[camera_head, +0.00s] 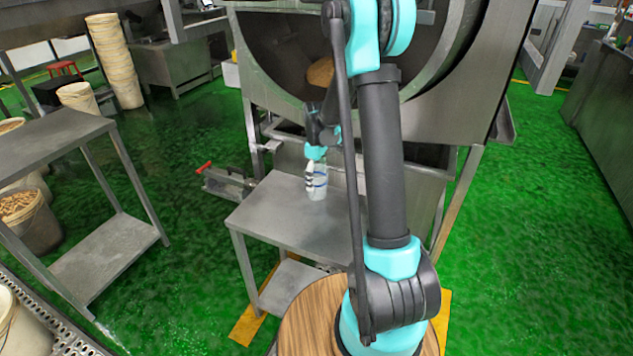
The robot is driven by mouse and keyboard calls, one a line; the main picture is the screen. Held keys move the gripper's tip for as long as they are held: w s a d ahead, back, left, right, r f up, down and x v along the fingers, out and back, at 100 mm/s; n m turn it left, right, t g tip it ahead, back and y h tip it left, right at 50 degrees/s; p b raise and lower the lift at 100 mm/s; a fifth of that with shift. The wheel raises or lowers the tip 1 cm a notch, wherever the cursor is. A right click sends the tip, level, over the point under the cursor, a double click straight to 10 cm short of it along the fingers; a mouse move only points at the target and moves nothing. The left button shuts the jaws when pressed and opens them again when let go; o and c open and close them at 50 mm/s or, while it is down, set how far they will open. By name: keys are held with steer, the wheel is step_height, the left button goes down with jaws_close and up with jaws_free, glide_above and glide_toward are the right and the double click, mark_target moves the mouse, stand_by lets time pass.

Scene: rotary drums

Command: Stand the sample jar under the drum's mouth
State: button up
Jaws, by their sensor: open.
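The sample jar (319,190) is a small pale, clear-looking vessel with a blue band. It stands upright on the small steel table (268,222), in front of and below the large drum's round mouth (285,62). My gripper (314,178) is at the jar's upper part, coming down from above, and is open. Its fingers appear to be around or just beside the jar; at this size I cannot tell if they touch it. My arm crosses the middle of the view and hides part of the drum and the table's right side.
A steel side table (60,135) stands at left, with buckets (35,222) near it. A metal fixture with a red handle (225,183) is left of the small table. Stacked white tubs (115,60) stand at back left. Green floor is open between the tables.

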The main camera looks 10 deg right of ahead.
step_height(320, 180, up, 10)
steer(key=s+d+f+m+t, duration=0.2)
steer(key=s+m, duration=0.3)
steer(key=s, duration=0.8)
steer(key=s+d+f+m+t, duration=0.2)
steer(key=s+m, duration=0.4)
steer(key=s, duration=0.8)
steer(key=shift+f, duration=0.2)
